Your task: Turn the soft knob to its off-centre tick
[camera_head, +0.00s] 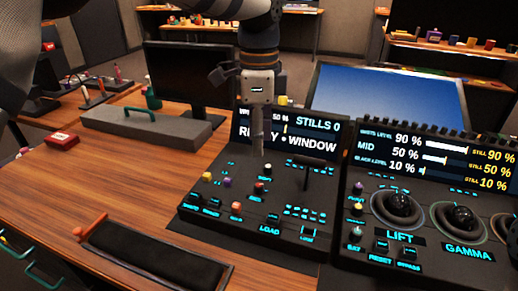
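The switcher panel (181,222) is dark, with lit cyan labels and several small coloured knobs. A pale-topped knob (268,167) stands by a small label that seems to read SOFT, though the text is too small to be sure. Its tick marks and pointer cannot be made out. My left gripper (257,153) points down above the back of this panel, in front of its screen. Its tips appear just above and left of the pale-topped knob, apart from it. I see its fingers edge-on as one narrow bar, so their opening is hidden. My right gripper is not in view.
Purple (227,182), yellow (207,177) and orange (237,206) knobs stand close by. A lever (312,162) rises to the right. The trackball panel (352,245) adjoins on the right. A dark tray (150,258) lies in front; bare wood (120,185) is at left.

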